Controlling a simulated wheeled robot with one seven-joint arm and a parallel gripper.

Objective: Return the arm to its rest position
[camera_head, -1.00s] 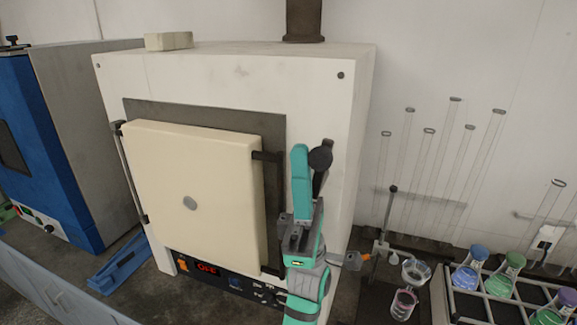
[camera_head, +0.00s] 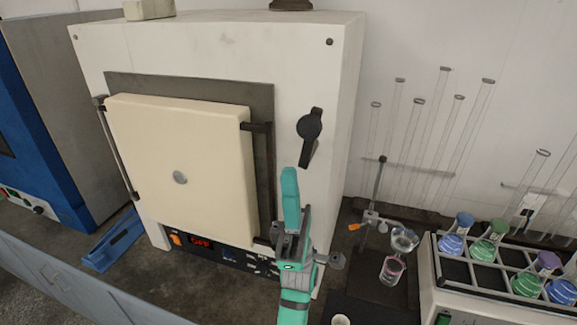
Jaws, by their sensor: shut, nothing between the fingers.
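My arm, teal and grey, rises from the bottom edge in front of the white furnace's lower right corner. My gripper (camera_head: 290,182) points upward at its end, shut and empty. Its tip shows just below the black latch handle (camera_head: 310,127) on the furnace front and overlaps nothing of that handle in the picture. The lower links of my arm are out of frame.
The white furnace (camera_head: 345,90) has a cream door (camera_head: 180,140) that looks closed and a lit red display (camera_head: 201,242). At right stand a flask rack (camera_head: 432,300), beakers (camera_head: 391,268) and a small stand (camera_head: 378,190). A blue cabinet (camera_head: 50,130) stands at left.

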